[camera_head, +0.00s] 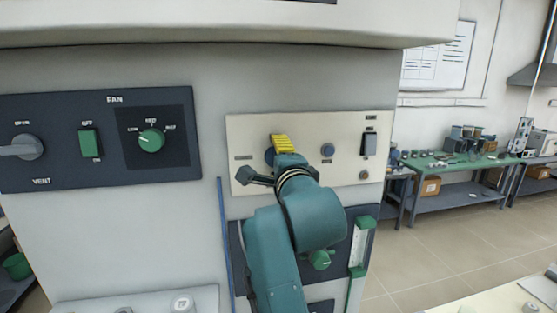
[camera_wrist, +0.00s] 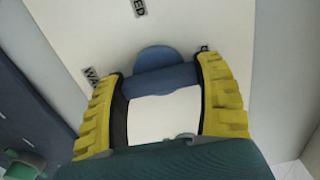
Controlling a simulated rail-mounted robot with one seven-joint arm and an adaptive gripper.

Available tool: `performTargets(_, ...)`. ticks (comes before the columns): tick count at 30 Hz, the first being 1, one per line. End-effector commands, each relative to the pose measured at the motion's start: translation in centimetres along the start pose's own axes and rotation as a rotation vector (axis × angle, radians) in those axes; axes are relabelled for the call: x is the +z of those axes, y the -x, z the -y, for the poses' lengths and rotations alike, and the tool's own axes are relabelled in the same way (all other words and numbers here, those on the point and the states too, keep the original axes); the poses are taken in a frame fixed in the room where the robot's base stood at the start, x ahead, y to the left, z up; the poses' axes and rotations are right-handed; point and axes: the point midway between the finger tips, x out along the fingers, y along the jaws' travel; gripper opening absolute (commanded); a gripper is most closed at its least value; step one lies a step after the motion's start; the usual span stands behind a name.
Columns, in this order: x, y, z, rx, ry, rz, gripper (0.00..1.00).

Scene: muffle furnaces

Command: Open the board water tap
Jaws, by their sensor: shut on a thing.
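The board water tap is a blue knob (camera_wrist: 158,60) with a bar-shaped grip, on the cream panel (camera_wrist: 85,25). In the wrist view my gripper (camera_wrist: 162,77) has its two yellow ribbed fingers on either side of the blue bar, shut on it. A black label starting "WA" (camera_wrist: 92,77) is beside the knob, partly covered by a finger. In the head view my gripper (camera_head: 282,144) is at the left part of the cream panel (camera_head: 310,126). Only a blue edge of the tap (camera_head: 269,157) shows there; my arm hides the rest.
A second blue knob (camera_head: 327,150) and a dark rocker switch (camera_head: 369,144) are to the right on the same panel. The dark fan panel (camera_head: 60,110) is at left. A green knob (camera_head: 320,260) and a flow tube (camera_head: 361,247) lie below, close to my arm.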

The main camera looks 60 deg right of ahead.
Motion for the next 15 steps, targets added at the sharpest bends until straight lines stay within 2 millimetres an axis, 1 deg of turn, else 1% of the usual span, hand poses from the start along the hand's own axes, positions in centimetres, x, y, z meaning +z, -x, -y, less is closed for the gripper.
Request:
performTargets(2,-0.04,0.11,0.30,-0.006,-0.003,0.000,0.35)
performTargets(3,-0.04,0.11,0.30,-0.006,-0.003,0.000,0.73)
performTargets(7,-0.04,0.09,0.24,-0.005,-0.002,0.000,0.98)
performTargets(8,-0.03,0.08,0.22,-0.004,-0.002,0.000,1.00)
performTargets(15,0.00,0.23,0.07,-0.002,-0.001,0.000,1.00)
